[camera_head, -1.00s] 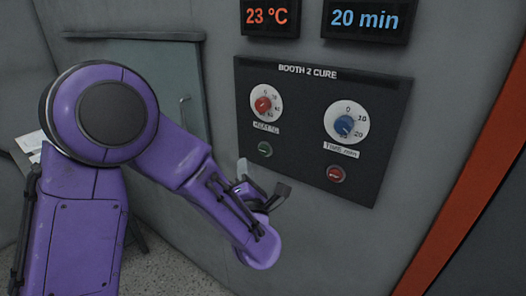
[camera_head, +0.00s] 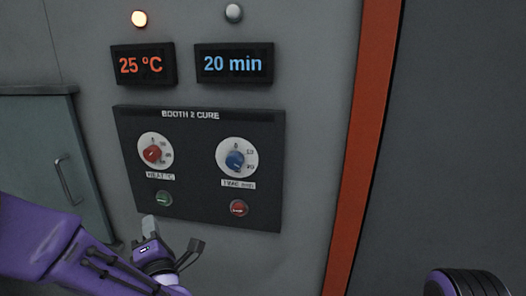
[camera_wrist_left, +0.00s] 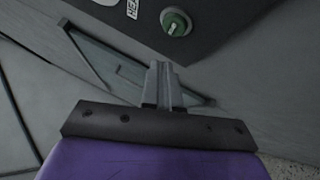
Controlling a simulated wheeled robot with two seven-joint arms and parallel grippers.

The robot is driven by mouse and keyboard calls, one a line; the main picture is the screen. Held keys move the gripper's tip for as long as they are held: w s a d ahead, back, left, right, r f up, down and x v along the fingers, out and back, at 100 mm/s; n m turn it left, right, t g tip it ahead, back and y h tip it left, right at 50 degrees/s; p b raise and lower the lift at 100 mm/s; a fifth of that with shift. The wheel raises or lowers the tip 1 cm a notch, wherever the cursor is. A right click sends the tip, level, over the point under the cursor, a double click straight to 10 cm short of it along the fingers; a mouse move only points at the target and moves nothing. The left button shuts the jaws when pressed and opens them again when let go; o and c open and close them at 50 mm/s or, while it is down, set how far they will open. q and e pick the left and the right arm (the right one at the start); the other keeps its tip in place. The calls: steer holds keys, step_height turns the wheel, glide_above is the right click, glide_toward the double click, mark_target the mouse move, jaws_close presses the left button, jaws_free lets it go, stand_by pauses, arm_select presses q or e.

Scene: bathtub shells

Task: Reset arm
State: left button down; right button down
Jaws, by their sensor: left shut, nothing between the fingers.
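My left gripper (camera_head: 150,226) is just below the lower left edge of the dark "BOOTH 2 CURE" control panel (camera_head: 205,208). In the left wrist view its fingers (camera_wrist_left: 164,78) are together with nothing between them. They point toward the grey wall, below the green button (camera_wrist_left: 175,22), with no contact visible. My left arm (camera_head: 45,248) comes in from the lower left. A dark rounded purple part of my body shows at the lower right, but my right gripper is not in view.
The panel holds a red heat knob (camera_head: 152,153), a blue time knob (camera_head: 235,161), a green button (camera_head: 164,199) and a red button (camera_head: 239,208). Displays read 25 °C (camera_head: 142,65) and 20 min (camera_head: 233,64). A handled door (camera_head: 40,150) stands left.

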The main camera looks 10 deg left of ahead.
arm_select(q)
steer(key=s+d+f+m+g+h, duration=0.1)
steer(key=s+f+m+g+h, duration=0.25)
steer(key=f+m, duration=0.8)
steer(key=s+d+f+m+g+h, duration=0.1)
steer(key=s+f+m+g+h, duration=0.45)
steer(key=f, duration=1.05)
steer(key=s+a+f+m+g, duration=0.1)
steer(key=s+f+m+g, duration=0.1)
steer(key=s+f, duration=0.5)
steer(key=s+a+f+m+g+y, duration=0.1)
steer(key=s+f, duration=0.5)
steer(key=s, duration=0.7)
steer(key=shift+f+m+g, duration=0.4)
steer(key=shift+m+g, duration=0.2)
steer(key=shift+m, duration=0.1)
steer(key=shift+a, duration=0.1)
